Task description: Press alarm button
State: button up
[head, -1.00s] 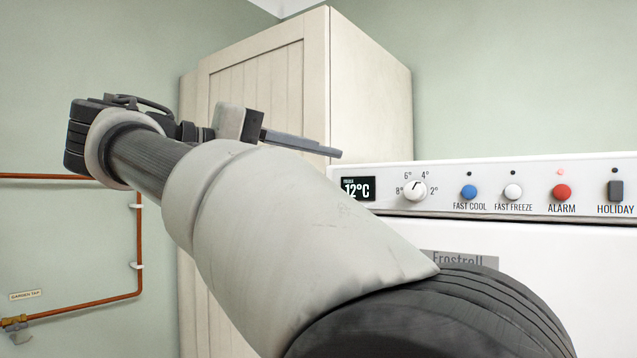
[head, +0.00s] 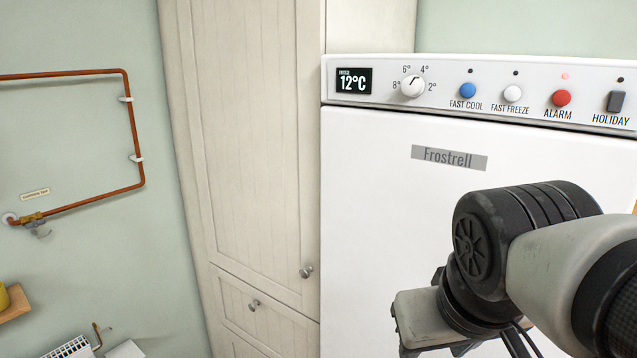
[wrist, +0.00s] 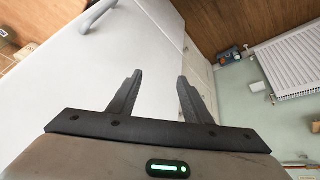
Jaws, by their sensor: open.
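The alarm button (head: 561,98) is a round red knob on the fridge's white top panel, above the label ALARM. A small light (head: 565,76) above it glows red. My arm reaches in from the right in the head view, in front of the fridge door and below the panel. My gripper's fingertips are hidden there. In the wrist view my gripper (wrist: 159,77) is open and empty, with its two dark fingers apart in front of the white fridge door. The alarm button is not in the wrist view.
Beside the alarm button are the white FAST FREEZE button (head: 512,93), blue FAST COOL button (head: 468,91), dark HOLIDAY switch (head: 615,101) and temperature dial (head: 412,87). A cream cabinet (head: 250,130) stands left of the fridge (head: 365,220). A copper pipe (head: 127,90) runs along the left wall. The wrist view shows a radiator (wrist: 292,62).

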aim_at(561, 98)
jog(key=k+l+z, duration=0.1)
jog(key=z, duration=0.6)
jog(key=k, duration=0.05)
